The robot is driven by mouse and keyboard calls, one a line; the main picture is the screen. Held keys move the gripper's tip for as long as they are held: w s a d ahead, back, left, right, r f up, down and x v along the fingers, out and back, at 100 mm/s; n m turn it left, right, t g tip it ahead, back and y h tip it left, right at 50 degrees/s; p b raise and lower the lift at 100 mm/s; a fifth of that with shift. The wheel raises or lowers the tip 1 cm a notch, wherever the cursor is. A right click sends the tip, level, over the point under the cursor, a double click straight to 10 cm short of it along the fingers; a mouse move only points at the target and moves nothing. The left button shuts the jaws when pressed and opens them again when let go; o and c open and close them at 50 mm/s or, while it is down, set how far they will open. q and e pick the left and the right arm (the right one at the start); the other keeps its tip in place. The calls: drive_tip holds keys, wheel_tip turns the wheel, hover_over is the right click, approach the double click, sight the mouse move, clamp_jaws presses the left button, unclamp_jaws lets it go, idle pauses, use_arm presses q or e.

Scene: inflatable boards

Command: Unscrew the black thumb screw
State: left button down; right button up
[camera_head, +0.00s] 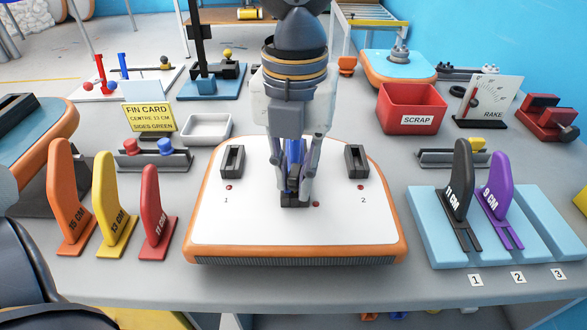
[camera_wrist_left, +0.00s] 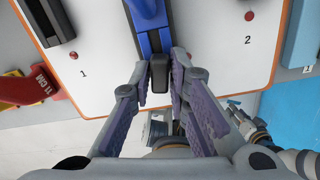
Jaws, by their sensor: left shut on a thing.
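My left gripper (camera_head: 294,198) reaches down over the middle of the white board (camera_head: 240,228) with an orange rim. In the left wrist view my left gripper (camera_wrist_left: 164,65) has its fingertips close on both sides of a dark piece at the near end of the black centre fin box (camera_wrist_left: 159,75). A blue fin (camera_wrist_left: 147,12) stands in that box just beyond the fingertips; it also shows between the fingers in the head view (camera_head: 294,152). The black thumb screw is not distinct; the fingertips largely hide it. My right gripper is not in view.
Black side boxes (camera_head: 232,161) (camera_head: 357,161) flank the centre. Orange, yellow and red fins (camera_head: 158,212) stand at left. A pale blue rack (camera_head: 437,232) holds black and purple fins at right. A red scrap bin (camera_head: 411,107) and white tray (camera_head: 207,129) stand behind.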

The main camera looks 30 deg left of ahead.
sight(295, 172)
use_arm(q)
drive_tip(key=n, duration=0.2)
drive_tip(key=shift+n, duration=0.3)
drive_tip(key=c, duration=1.4)
unclamp_jaws()
drive_tip(key=shift+c, duration=0.2)
wheel_tip(295, 172, up, 12)
